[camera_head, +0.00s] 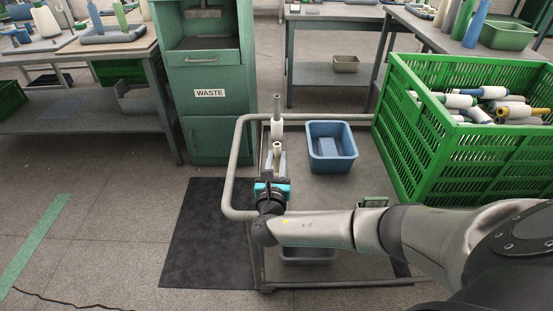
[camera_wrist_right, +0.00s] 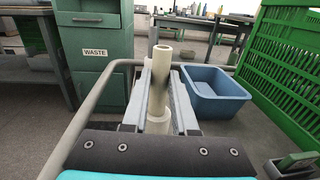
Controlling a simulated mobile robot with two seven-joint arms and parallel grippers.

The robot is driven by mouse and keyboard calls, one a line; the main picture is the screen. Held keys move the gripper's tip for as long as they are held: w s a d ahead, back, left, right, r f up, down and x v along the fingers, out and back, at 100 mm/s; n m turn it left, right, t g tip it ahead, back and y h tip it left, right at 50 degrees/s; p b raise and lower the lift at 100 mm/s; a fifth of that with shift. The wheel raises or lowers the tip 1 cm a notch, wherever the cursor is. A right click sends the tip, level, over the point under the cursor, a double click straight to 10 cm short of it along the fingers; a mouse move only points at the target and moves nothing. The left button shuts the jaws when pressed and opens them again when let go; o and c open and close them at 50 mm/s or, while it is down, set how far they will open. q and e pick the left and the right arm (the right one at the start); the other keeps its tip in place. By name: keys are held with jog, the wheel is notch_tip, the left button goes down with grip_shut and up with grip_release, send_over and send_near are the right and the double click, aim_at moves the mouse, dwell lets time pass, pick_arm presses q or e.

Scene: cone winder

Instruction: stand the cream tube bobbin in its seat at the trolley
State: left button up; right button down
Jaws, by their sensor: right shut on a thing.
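The cream tube bobbin (camera_wrist_right: 160,85) stands about upright between the two grey fingers of my right gripper (camera_wrist_right: 161,100), which is shut on it. My left gripper is out of view.
A blue bin (camera_head: 331,147) stands on the trolley to the right of the gripper. The trolley's tube rail (camera_head: 240,150) runs around its left end. A large green crate of bobbins (camera_head: 440,140) is at the right. A green waste cabinet (camera_head: 212,110) stands behind.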

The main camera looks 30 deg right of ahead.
jog(key=shift+f, duration=0.35)
dwell(0.3)
jog(key=c, duration=0.6)
grip_release()
jog(key=p+v, duration=0.5)
jog(key=v, duration=1)
jog(key=shift+s+a+r, duration=0.1)
jog(key=shift+s+a, duration=0.05)
